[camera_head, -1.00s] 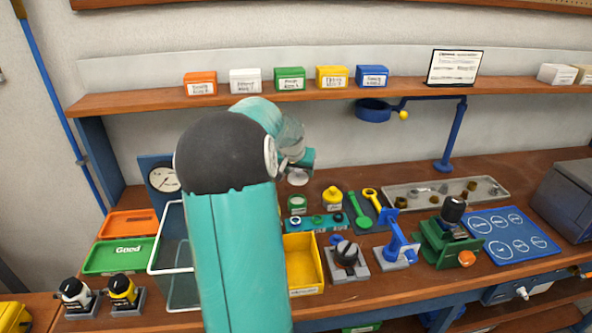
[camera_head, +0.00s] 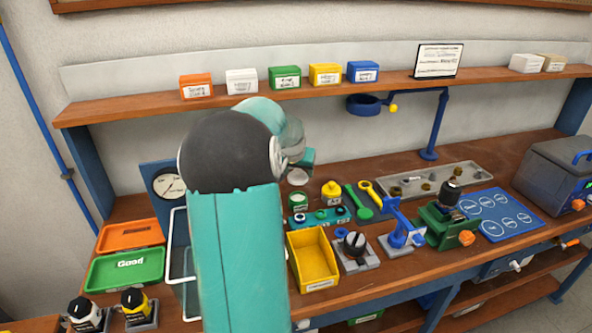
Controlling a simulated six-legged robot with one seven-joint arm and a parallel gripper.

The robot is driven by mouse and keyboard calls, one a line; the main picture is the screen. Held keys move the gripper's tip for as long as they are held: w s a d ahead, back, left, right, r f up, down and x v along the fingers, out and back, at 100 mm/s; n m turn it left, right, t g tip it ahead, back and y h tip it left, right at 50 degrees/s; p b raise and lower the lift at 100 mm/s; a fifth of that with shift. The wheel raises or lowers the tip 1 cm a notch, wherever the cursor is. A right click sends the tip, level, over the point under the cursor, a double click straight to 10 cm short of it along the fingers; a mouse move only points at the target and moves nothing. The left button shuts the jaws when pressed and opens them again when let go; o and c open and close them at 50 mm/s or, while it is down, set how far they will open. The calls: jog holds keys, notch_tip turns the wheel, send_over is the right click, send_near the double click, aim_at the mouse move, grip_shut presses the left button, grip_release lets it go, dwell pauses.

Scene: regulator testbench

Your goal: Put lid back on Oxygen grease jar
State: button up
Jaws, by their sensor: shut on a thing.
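A small open green jar with a white label (camera_head: 299,201) stands on the bench, right of my arm; I take it as the Oxygen grease jar, but its label is too small to read. A pale round lid (camera_head: 297,177) is just above and behind it in the picture, under my gripper (camera_head: 302,164). My gripper is shut on the lid, which looks level and apart from the jar. My teal arm hides most of the fingers. A yellow jar with a yellow lid (camera_head: 331,192) stands to the right of the green jar.
A teal rack (camera_head: 320,217) lies in front of the jars. Green and yellow spoon-like tools (camera_head: 359,203) lie to the right. A yellow bin (camera_head: 313,258) is nearer. A shelf with coloured boxes (camera_head: 285,78) runs above. A blue stand (camera_head: 434,125) rises at the right.

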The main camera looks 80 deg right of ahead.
jog(key=shift+w+a+f, duration=0.1)
jog(key=shift+s+f, duration=0.2)
jog(key=shift+f, duration=2.85)
jog(key=shift+w, duration=0.1)
jog(key=shift+d, duration=0.25)
jog(key=shift+c, duration=0.2)
jog(key=shift+f, duration=0.1)
jog(key=o, duration=1.4)
